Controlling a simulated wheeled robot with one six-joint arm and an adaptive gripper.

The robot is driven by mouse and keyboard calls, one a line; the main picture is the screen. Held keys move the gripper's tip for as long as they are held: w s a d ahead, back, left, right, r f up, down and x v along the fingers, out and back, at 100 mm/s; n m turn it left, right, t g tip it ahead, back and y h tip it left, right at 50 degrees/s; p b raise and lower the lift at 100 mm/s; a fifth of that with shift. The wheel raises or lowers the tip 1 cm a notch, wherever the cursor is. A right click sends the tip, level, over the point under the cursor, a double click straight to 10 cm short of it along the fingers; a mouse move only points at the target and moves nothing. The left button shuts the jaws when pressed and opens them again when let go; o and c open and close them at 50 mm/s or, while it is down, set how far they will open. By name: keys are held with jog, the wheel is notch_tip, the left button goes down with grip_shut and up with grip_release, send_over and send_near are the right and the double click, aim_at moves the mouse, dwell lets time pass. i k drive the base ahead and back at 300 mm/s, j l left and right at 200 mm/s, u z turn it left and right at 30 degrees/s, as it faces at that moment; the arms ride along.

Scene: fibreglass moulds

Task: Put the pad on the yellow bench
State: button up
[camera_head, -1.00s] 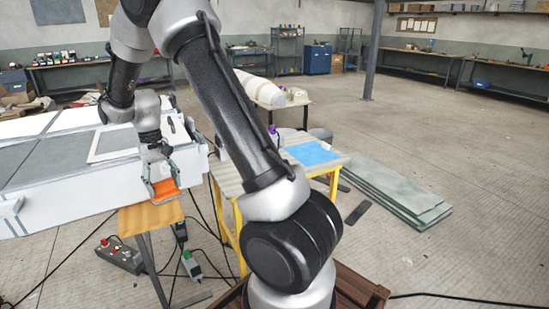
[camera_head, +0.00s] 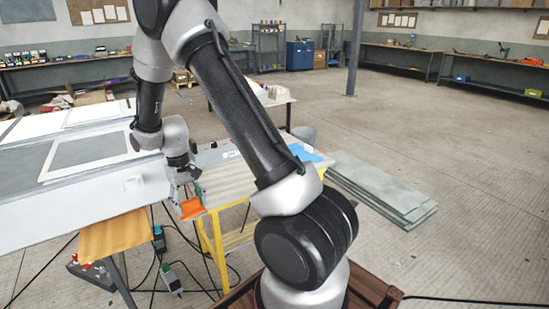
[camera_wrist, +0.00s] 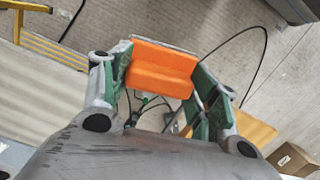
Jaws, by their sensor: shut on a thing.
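The orange pad (camera_head: 191,209), a block with a grey edge, is held in my gripper (camera_head: 187,195), just off the left side of the yellow bench. In the wrist view, the pad (camera_wrist: 162,68) sits between the green-lined fingers of my gripper (camera_wrist: 163,76), with floor and cables behind it. The yellow bench (camera_head: 226,182) has a pale slatted top and yellow legs. Part of its top is hidden by my arm. The bench also shows at the left of the wrist view (camera_wrist: 35,95).
A blue sheet (camera_head: 304,153) lies on the bench's far right part. A small wooden-topped stand (camera_head: 115,235) is at the lower left. A large white mould (camera_head: 75,195) fills the left. Grey boards (camera_head: 380,188) lie on the floor at right. Cables trail below.

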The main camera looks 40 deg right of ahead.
aim_at(207, 187)
jog(key=i+l+z, duration=0.15)
jog(key=l, duration=0.15)
jog(key=i+l+z, duration=0.15)
jog(key=l, duration=0.15)
jog(key=i+l+u, duration=0.3)
jog(key=u, duration=0.15)
jog(key=l, duration=0.1)
